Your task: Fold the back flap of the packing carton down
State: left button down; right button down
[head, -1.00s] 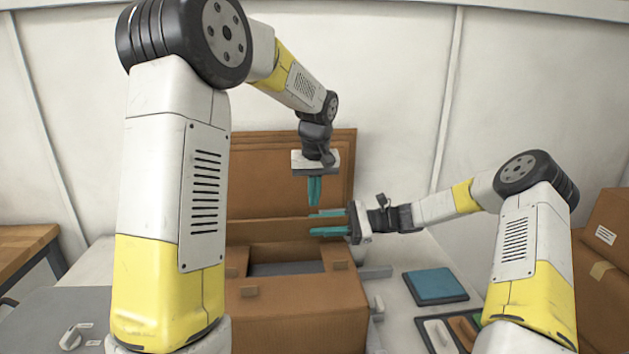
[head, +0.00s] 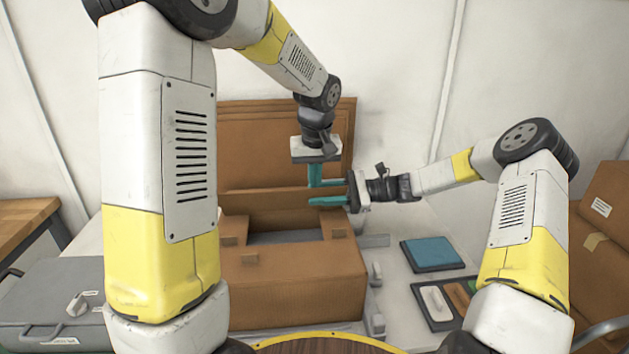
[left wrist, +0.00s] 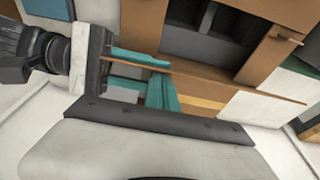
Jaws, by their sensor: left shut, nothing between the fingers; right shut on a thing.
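The packing carton (head: 300,285) stands open on the table, its dark inside partly visible. Its back flap (head: 260,203) stands up along the rear edge. My right gripper (head: 328,193) is shut on the right end of that flap, one teal finger on each side of it. The left wrist view shows the thin flap edge (left wrist: 150,68) between the right gripper's fingers. My left gripper (head: 316,180) is shut and empty, pointing down close beside the right gripper's fingertips. Whether it touches the flap I cannot tell. Its teal fingers also show in the left wrist view (left wrist: 162,92).
A tall brown panel (head: 260,140) stands behind the carton. A blue pad (head: 432,252) and a tray of small parts (head: 447,303) lie to its right. A grey case (head: 55,300) is at the left. More cartons (head: 605,240) stand far right.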

pick_arm(q)
jog(key=shift+s+d+f, duration=0.25)
jog(key=shift+s+f, duration=0.05)
jog(key=shift+s, duration=0.2)
pick_arm(e)
jog(key=c, duration=1.2)
grip_release()
jog(key=shift+w+d+r, duration=0.1)
jog(key=shift+w+r, duration=0.05)
jog(key=shift+w, duration=0.25)
pick_arm(q)
jog(key=shift+w+a+r, duration=0.1)
jog(key=shift+w, duration=0.05)
pick_arm(e)
jog(key=shift+s, duration=0.2)
